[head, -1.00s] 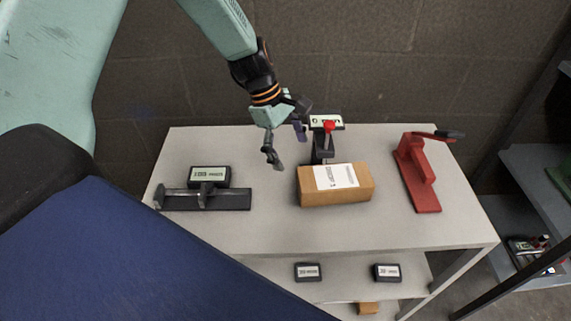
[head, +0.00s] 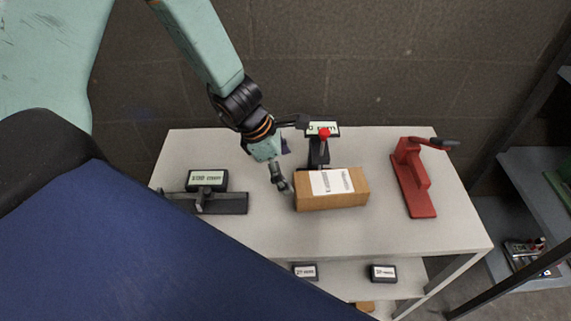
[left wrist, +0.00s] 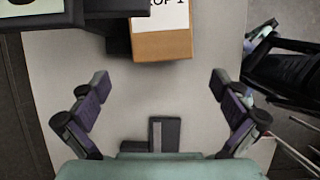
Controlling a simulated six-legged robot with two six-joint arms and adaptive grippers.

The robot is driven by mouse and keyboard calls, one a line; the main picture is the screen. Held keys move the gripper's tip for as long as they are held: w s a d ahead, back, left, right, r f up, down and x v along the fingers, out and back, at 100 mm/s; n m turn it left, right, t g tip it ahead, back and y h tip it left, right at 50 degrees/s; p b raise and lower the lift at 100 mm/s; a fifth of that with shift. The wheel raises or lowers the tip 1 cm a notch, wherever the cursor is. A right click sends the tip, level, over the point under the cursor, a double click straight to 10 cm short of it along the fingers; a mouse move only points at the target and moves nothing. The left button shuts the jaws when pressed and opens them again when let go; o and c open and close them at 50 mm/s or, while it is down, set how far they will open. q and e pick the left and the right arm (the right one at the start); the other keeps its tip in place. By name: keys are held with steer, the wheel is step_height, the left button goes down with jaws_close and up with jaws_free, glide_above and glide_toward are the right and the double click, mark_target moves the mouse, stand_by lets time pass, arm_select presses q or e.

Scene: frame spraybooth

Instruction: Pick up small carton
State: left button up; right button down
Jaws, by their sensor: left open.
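A brown carton (head: 305,199) with a white label lies on the top of the grey table, near its middle. It also shows at the top of the left wrist view (left wrist: 163,47), cut off by the frame edge. A smaller brown box (head: 365,306) shows partly on the lower shelf. My left gripper (head: 285,163) is open and empty, above the table just left of the carton. In the left wrist view its two fingers (left wrist: 160,87) are spread wide, with bare tabletop between them and the carton ahead. My right gripper is not in view.
A black stand with a red knob (head: 324,133) stands right behind the carton. A red clamp-like tool (head: 412,180) is to the right. A black holder with a labelled block (head: 207,181) is at left. The table's front (head: 280,235) is clear.

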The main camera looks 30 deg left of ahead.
mark_target(295, 189)
arm_select(q)
steer(key=shift+s+a+f+n, duration=0.2)
steer(key=shift+s+a+n, duration=0.1)
steer(key=shift+s+n, duration=0.1)
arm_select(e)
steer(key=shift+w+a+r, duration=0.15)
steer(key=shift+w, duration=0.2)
arm_select(q)
steer(key=shift+s+d, duration=0.15)
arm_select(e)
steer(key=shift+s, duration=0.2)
arm_select(q)
steer(key=b+x, duration=0.4)
steer(key=x, duration=0.1)
steer(key=shift+f+b, duration=0.4)
steer(key=shift+b+x, duration=0.4)
steer(key=shift+x, duration=0.4)
steer(key=shift+w+f, duration=0.25)
steer(key=shift+w, duration=0.05)
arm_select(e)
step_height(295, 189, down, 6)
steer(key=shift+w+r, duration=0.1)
arm_select(q)
steer(key=shift+s+r, duration=0.1)
